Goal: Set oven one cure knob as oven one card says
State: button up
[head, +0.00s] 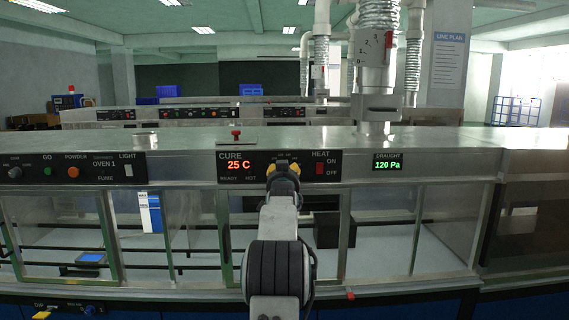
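The oven one panel has a CURE section (246,165) with a red 25 C display and READY and HOT labels beneath. Small scale marks show just above my gripper (284,169), which is raised in front of this panel. The cure knob itself is hidden behind the gripper, so its setting cannot be read. The yellow-tipped fingers stand somewhat apart, but whether they touch or hold the knob is hidden. A white and blue card (150,213) shows behind the glass at left; its text is too small to read, and I cannot tell if it is oven one's card.
Right of the gripper is a HEAT switch (320,168) marked ON and OFF. A DRAUGHT display (388,165) reads 120 Pa. At left are a green GO button (48,171) and an orange POWDER button (73,172). A LINE PLAN board (447,62) hangs behind.

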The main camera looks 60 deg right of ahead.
jog(key=shift+p+x, duration=0.55)
jog(key=shift+x, duration=0.7)
grip_shut()
